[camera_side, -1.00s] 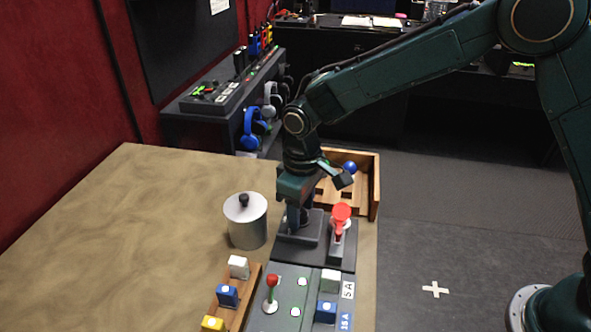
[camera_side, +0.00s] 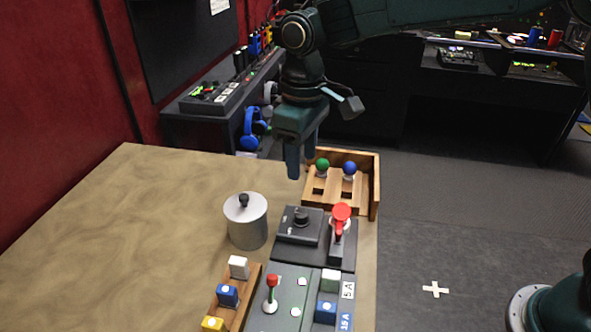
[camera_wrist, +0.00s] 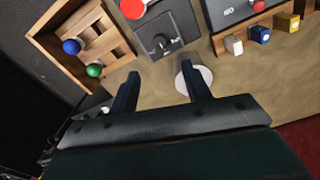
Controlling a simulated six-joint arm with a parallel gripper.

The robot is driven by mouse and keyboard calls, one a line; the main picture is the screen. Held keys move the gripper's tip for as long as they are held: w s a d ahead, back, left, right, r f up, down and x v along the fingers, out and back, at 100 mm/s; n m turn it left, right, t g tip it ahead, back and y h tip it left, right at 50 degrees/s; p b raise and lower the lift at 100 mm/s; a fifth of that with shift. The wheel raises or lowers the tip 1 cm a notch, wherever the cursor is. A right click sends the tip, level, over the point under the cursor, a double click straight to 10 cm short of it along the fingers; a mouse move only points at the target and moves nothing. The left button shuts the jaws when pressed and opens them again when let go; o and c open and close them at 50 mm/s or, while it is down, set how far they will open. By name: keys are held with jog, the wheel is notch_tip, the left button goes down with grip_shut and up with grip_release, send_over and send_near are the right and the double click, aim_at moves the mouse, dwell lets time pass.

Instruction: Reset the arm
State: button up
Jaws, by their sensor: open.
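My gripper (camera_side: 301,166) is open and empty, held in the air above the back of the table, fingers pointing down. In the wrist view its two fingers (camera_wrist: 160,90) are spread apart with nothing between them. Below it in the side view is a dark box with a black knob (camera_side: 301,216); the knob is clear of my fingers. The same knob (camera_wrist: 163,41) shows in the wrist view, beyond the fingertips. A red-topped switch (camera_side: 340,215) stands just right of the knob box.
A silver lidded can (camera_side: 246,222) stands left of the knob box. A wooden tray (camera_side: 374,190) holds a green ball-topped lever (camera_side: 322,164) and a blue one (camera_side: 349,167). In front are a red-tipped lever (camera_side: 271,282) and several coloured blocks (camera_side: 228,295). The table's left side is clear.

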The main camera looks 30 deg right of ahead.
jog(key=shift+r, duration=0.5)
jog(key=s+d+r+m+t, duration=0.3)
jog(key=s+d+r, duration=0.5)
jog(key=s+d, duration=0.4)
jog(key=s+d+f+m+t, duration=0.2)
jog(key=s+d, duration=0.7)
jog(key=s, duration=0.5)
jog(key=shift+f+m+t, duration=0.3)
jog(key=shift+f+m, duration=0.2)
jog(key=shift+d, duration=0.1)
